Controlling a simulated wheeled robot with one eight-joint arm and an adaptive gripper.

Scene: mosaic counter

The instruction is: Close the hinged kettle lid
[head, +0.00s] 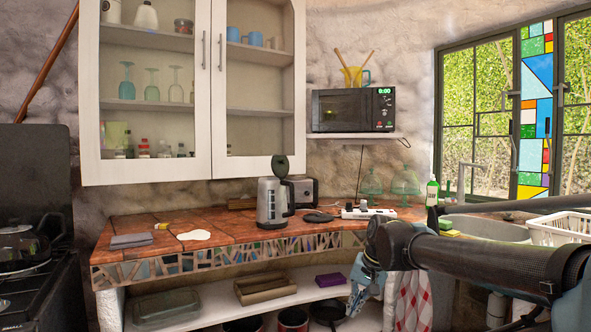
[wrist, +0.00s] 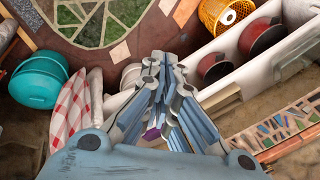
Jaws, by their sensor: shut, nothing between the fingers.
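A silver and grey kettle (head: 270,204) stands upright on the tiled counter. Its dark lid (head: 280,165) stands raised on its hinge above the body, so the kettle is open. The black handle is on the right side. My gripper (head: 357,300) is lower right of the kettle, in front of the counter and below its top, well apart from it. In the wrist view my gripper (wrist: 165,85) has its blue fingers together and holds nothing. The kettle is not visible in the wrist view.
A toaster (head: 303,191) stands close behind the kettle, and a white power strip (head: 367,212) lies to its right. A grey cloth (head: 131,240) lies at left on the counter (head: 230,238). The wall cabinet (head: 198,85) hangs above. A sink and white dish rack (head: 560,229) are at right.

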